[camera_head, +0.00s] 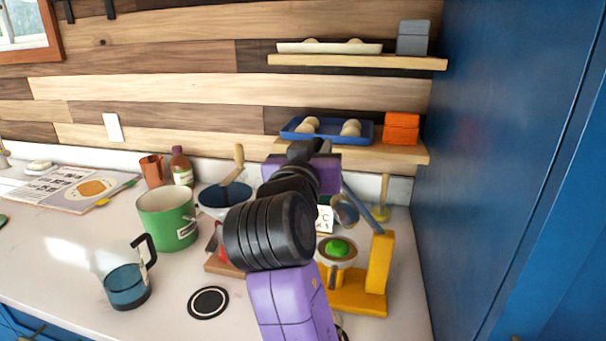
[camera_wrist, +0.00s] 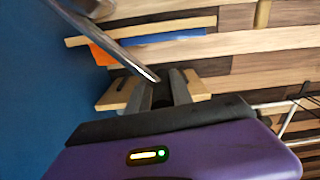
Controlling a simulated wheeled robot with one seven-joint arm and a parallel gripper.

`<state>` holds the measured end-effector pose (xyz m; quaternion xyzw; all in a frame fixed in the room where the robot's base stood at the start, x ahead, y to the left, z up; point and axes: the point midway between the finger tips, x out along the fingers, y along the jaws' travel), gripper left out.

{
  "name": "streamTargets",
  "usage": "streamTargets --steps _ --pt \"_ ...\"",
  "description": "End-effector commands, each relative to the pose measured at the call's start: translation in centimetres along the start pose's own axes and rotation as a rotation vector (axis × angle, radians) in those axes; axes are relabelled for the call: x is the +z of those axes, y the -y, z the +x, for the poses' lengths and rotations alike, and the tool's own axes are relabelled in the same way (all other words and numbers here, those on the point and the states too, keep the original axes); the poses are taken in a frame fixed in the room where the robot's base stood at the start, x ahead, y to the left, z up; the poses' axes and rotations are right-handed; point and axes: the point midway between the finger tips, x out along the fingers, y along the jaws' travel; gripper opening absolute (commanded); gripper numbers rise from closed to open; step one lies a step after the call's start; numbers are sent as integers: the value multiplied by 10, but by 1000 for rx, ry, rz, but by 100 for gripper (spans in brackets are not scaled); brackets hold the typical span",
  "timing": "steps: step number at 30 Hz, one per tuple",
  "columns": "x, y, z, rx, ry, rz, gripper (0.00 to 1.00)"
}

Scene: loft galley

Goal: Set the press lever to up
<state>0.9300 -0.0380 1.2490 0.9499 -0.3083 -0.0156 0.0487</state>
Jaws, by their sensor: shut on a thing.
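The press is yellow, with an upright post (camera_head: 381,262) on a flat base (camera_head: 352,302) at the right of the counter. Its bar-like lever (camera_head: 362,209) slants up and left from the post top toward my gripper. In the wrist view the lever (camera_wrist: 115,47) is a shiny metal bar running from the upper left, its end between my fingers. My gripper (camera_wrist: 160,92) is shut on that lever end. In the head view my arm hides the fingertips. A round cup with a green lump (camera_head: 337,248) sits beside the post, below the lever.
A blue wall panel (camera_head: 490,170) stands close at right. A green pot (camera_head: 166,218), glass jug (camera_head: 127,285) and black disc (camera_head: 208,302) stand left.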

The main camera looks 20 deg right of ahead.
Motion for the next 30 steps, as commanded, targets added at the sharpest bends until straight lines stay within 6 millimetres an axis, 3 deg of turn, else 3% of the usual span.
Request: streamTargets --steps 9,18,30 --pt "-26 -55 -1 1 0 303 0" --pt "-34 -102 -1 0 2 530 0" --pt "-34 -134 0 1 4 677 0"
